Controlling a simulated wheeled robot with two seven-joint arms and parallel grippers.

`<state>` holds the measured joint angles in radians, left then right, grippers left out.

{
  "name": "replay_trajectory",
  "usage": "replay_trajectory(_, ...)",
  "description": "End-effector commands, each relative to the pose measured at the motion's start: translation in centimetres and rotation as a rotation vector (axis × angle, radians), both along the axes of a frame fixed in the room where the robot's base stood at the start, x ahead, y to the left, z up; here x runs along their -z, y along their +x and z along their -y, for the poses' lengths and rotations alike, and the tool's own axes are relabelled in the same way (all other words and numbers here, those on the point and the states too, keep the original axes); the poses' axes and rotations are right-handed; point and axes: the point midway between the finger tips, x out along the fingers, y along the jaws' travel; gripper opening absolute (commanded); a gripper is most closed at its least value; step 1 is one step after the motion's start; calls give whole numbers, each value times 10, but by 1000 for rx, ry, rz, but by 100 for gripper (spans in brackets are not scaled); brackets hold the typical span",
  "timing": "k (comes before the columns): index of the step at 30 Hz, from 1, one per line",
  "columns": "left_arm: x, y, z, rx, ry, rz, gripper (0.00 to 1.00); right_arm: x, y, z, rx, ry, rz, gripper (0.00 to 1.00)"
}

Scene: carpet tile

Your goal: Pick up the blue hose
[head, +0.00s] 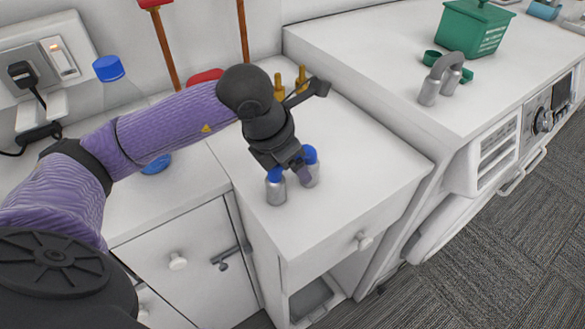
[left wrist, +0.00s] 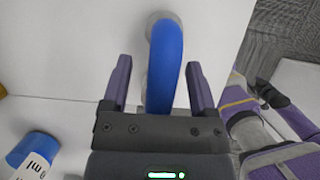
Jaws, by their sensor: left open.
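The blue hose (head: 310,155) is a short bent tube with grey metal ends, standing on the white cabinet top (head: 350,190). Its middle is hidden behind my left gripper (head: 293,168) in the head view. In the left wrist view the blue hose (left wrist: 165,60) runs between the two purple fingers of my left gripper (left wrist: 159,80). The fingers are open, with a gap visible on both sides of the hose. I cannot tell how far down the fingers reach around it. My right gripper is not in view.
A grey hose (head: 448,66), a green box (head: 473,28) and a green ring stand on the higher counter at right. Two yellow-brown fittings (head: 279,87) stand behind my gripper. A blue-capped bottle (head: 108,68) is at left. The cabinet top's front right is clear.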

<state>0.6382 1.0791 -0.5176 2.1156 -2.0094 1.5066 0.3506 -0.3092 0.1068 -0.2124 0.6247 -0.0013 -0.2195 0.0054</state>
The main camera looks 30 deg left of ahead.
Motion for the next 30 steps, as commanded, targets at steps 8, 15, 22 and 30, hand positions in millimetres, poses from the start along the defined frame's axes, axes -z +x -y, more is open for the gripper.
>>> replay_trajectory(8,-1,0,0,0,-1,0,43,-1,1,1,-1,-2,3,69)
replay_trajectory(15,-1,0,0,0,-1,0,0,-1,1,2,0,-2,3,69)
replay_trajectory(22,-1,0,0,0,-1,1,0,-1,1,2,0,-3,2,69)
replay_trajectory(30,-42,0,0,1,-1,8,0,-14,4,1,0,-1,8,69)
